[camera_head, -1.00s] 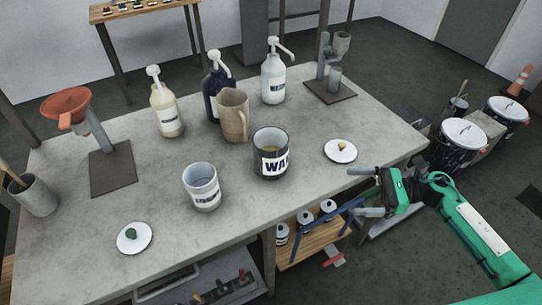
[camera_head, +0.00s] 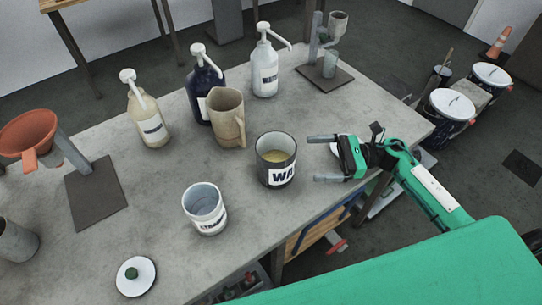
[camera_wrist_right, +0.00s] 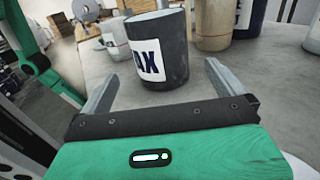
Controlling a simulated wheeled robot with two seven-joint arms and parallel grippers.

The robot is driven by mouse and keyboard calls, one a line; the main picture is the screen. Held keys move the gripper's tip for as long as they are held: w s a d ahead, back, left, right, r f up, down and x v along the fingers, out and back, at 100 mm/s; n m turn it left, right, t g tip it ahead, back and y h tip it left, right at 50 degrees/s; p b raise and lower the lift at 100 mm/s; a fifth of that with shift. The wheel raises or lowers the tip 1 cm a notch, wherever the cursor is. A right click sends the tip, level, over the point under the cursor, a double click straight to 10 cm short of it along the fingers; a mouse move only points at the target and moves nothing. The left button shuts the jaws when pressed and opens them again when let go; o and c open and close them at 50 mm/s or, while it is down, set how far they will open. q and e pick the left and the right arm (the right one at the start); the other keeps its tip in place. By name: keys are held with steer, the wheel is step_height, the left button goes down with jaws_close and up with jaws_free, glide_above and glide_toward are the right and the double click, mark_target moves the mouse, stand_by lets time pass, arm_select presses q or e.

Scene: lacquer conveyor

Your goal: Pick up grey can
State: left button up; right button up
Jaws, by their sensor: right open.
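The grey can (camera_head: 277,172) is dark grey with a white label reading "WA" in the head view. It stands upright on the table, with something yellowish inside. In the right wrist view the can (camera_wrist_right: 166,60) stands ahead of the fingers, its label ending in "AX". My right gripper (camera_head: 314,158) is open and empty, to the right of the can, with both fingers pointing at it. A gap remains between the fingertips and the can in the head view. My left gripper does not show.
A white can (camera_head: 204,211) stands left of the grey can, and a beige jug (camera_head: 228,118) stands behind it. Several pump bottles line the back. Another lid is mostly hidden behind my right gripper.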

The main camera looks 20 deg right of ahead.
mark_target(257, 161)
steer(key=x, duration=0.1)
steer(key=p+x, duration=0.1)
steer(key=x, duration=0.1)
steer(key=shift+s+a+r, duration=0.1)
steer(key=shift+a+r, duration=0.25)
steer(key=shift+f+p+x, duration=0.2)
steer(key=shift+p+x, duration=0.25)
steer(key=shift+x, duration=0.8)
steer(key=shift+w+a, duration=0.2)
steer(key=shift+a, duration=0.15)
steer(key=shift+a+r+p, duration=0.1)
steer(key=shift+a+p, duration=0.25)
steer(key=shift+p, duration=0.15)
steer(key=p+x, duration=0.2)
steer(key=x, duration=0.1)
steer(key=shift+w+a, duration=0.15)
steer(key=shift+a, duration=0.05)
steer(key=shift+a+f, duration=0.25)
steer(key=shift+a, duration=0.15)
steer(key=shift+w, duration=0.1)
steer(key=c, duration=1.2)
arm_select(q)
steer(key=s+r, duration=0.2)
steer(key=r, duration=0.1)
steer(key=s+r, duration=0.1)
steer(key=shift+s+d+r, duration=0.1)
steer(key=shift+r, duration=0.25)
arm_select(e)
steer(key=shift+o, duration=0.2)
